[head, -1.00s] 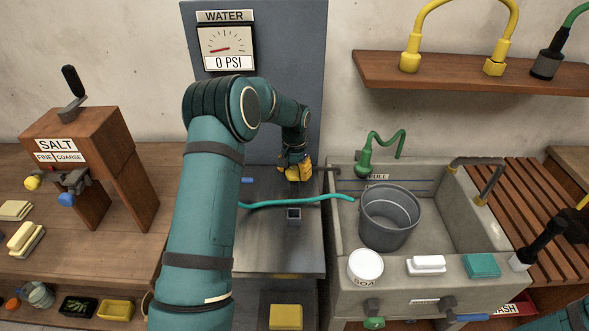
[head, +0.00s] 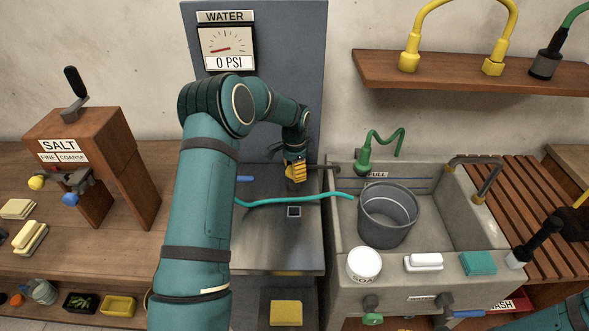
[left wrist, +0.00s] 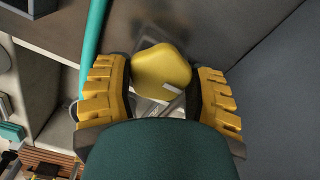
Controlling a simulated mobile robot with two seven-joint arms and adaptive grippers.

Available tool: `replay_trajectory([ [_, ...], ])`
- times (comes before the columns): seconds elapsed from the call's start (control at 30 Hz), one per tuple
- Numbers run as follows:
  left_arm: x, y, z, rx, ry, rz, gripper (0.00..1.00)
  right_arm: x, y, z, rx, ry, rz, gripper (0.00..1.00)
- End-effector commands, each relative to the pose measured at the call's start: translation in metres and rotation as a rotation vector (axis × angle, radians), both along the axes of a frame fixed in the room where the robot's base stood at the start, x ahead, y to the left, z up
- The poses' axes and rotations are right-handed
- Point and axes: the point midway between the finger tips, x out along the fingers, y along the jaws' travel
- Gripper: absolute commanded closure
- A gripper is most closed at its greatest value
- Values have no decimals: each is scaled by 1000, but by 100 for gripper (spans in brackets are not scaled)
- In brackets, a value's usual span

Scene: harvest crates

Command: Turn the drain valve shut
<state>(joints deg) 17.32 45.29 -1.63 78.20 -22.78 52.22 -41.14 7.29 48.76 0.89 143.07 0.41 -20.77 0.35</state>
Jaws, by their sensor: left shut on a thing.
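My left gripper (head: 295,171) is at the back of the steel bench, left of the sink. In the left wrist view its yellow ribbed fingers (left wrist: 160,92) stand on either side of a rounded yellow knob (left wrist: 161,70) and are shut on it. In the head view the gripper hides the knob. A blue lever (head: 465,313) and a green knob (head: 372,319) show below the front of the sink. The small label between them is too small to read, so I cannot tell which fitting is the drain valve. Part of my right arm shows at the lower right; its jaws are unclear.
The stone sink (head: 345,250) holds a grey bucket (head: 388,228). A teal hose (head: 290,200) crosses the bench to the sink. The water gauge (head: 226,45) reads 0 PSI. A white tub (head: 364,264) and a teal sponge (head: 478,263) sit on the sink's front rim.

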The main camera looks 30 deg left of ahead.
Motion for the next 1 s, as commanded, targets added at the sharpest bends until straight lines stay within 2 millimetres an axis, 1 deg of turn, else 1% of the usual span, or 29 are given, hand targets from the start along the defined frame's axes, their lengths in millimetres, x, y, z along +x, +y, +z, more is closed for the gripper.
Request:
replay_trajectory([
  [0.47, 0, 0, 0, 0, 0, -15, 78, 0, 0, 0, 0, 0, 0, 53],
  [0.5, 0, 0, 0, 0, 0, -15, 29, 0, 0, 0, 0, 0, 0, 53],
  [0.57, 0, 0, 0, 0, 0, -15, 8, 0, 0, 0, 0, 0, 0, 53],
  [0.87, 0, 0, 0, 0, 0, -13, 7, 0, 0, 0, 0, 0, 0, 53],
  [1.0, 0, 0, 10, 0, -1, -12, 7, 0, 0, 0, 0, 0, 0, 53],
])
